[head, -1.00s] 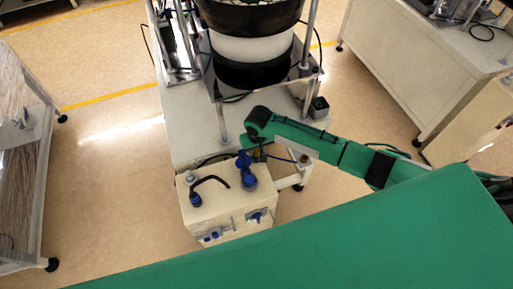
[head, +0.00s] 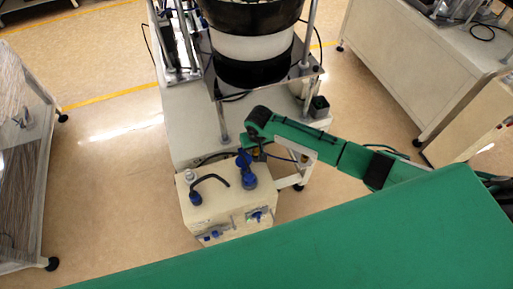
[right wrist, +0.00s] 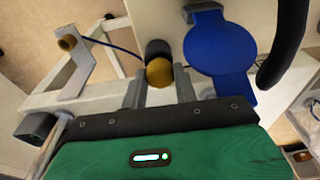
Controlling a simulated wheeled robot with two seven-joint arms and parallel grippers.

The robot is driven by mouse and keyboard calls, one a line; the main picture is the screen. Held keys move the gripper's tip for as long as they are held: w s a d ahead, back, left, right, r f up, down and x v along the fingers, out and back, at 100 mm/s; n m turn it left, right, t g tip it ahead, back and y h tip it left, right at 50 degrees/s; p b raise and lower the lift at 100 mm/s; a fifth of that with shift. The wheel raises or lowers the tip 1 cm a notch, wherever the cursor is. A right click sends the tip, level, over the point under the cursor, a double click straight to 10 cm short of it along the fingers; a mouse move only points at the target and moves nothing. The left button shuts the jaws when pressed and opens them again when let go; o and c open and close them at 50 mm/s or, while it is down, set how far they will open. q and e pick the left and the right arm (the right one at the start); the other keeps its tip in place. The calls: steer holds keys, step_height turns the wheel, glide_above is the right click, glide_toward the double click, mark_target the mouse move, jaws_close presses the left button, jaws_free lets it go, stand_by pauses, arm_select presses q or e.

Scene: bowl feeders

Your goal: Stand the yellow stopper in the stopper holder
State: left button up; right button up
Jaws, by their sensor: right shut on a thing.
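The yellow stopper (right wrist: 159,73) is between the two fingers of my right gripper (right wrist: 158,80) in the right wrist view, with its rounded yellow end showing. My right gripper is shut on it. A dark cylindrical part (right wrist: 157,47) sits directly beyond the yellow end; I cannot tell whether it belongs to the stopper or to the holder. In the head view my right gripper (head: 254,148) is at the back right corner of the cream box, and the stopper is mostly hidden. I cannot clearly identify the stopper holder. My left gripper is not in view.
The cream box (head: 218,215) carries a blue fitting with a round flap (right wrist: 218,48) and a black curved handle (right wrist: 285,40), both close to my right gripper. A metal bracket (right wrist: 78,70) stands at left. The bowl feeder (head: 250,45) rises behind.

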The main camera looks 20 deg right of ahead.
steer(key=shift+s+d+f, duration=0.15)
steer(key=shift+s+f, duration=0.55)
steer(key=shift+f, duration=0.35)
steer(key=o, duration=1.3)
step_height(320, 180, up, 2)
steer(key=shift+w+r+p, duration=0.1)
steer(key=shift+w+p, duration=0.05)
steer(key=shift+p, duration=1.1)
step_height(320, 180, up, 6)
steer(key=p, duration=0.6)
steer(key=shift+f, duration=0.2)
